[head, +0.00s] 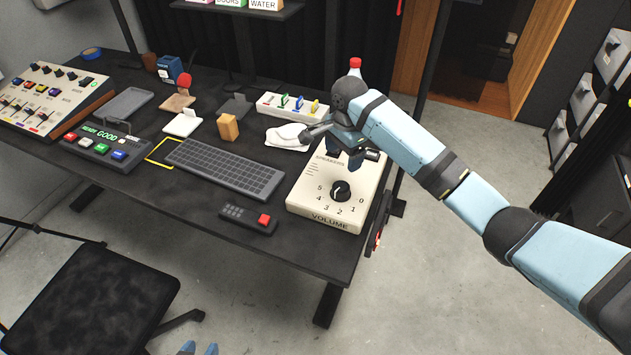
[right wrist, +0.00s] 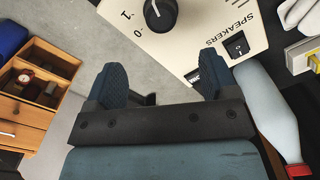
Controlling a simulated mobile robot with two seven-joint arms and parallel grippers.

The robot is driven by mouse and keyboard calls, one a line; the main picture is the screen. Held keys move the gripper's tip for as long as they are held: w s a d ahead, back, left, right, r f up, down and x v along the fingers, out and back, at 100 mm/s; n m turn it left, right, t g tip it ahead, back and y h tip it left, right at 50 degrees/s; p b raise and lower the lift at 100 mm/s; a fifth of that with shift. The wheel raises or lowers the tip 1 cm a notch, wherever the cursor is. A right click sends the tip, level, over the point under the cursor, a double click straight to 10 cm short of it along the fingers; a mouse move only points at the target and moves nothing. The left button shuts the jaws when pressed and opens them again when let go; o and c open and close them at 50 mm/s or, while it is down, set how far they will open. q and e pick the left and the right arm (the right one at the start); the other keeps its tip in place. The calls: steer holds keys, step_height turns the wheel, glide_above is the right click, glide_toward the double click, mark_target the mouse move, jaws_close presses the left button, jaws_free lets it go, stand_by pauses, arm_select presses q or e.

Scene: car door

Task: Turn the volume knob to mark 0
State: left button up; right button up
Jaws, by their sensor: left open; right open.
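The volume knob (head: 341,191) is black and round, with a small white line; I cannot tell exactly which mark it points at. It sits on the cream VOLUME panel (head: 312,215), with marks 0 to 5 around its near side. My right gripper (head: 346,158) is over the panel's far part, by the SPEAKERS label, apart from the knob. In the right wrist view the gripper (right wrist: 163,82) is open and empty. The knob (right wrist: 160,13) is at the top edge there, partly cut off, beyond the fingers.
A SPEAKERS rocker switch (right wrist: 237,45) is on the same panel, near one right finger. A pale bottle (right wrist: 268,105) with a red cap stands close by. A remote with a red button (head: 248,219) and a keyboard (head: 225,168) lie left of the panel.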

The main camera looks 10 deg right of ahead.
mark_target(341, 187)
step_height(341, 187, down, 13)
steer(key=shift+w+f+b, duration=0.1)
steer(key=shift+b, duration=0.5)
steer(key=c, duration=0.9)
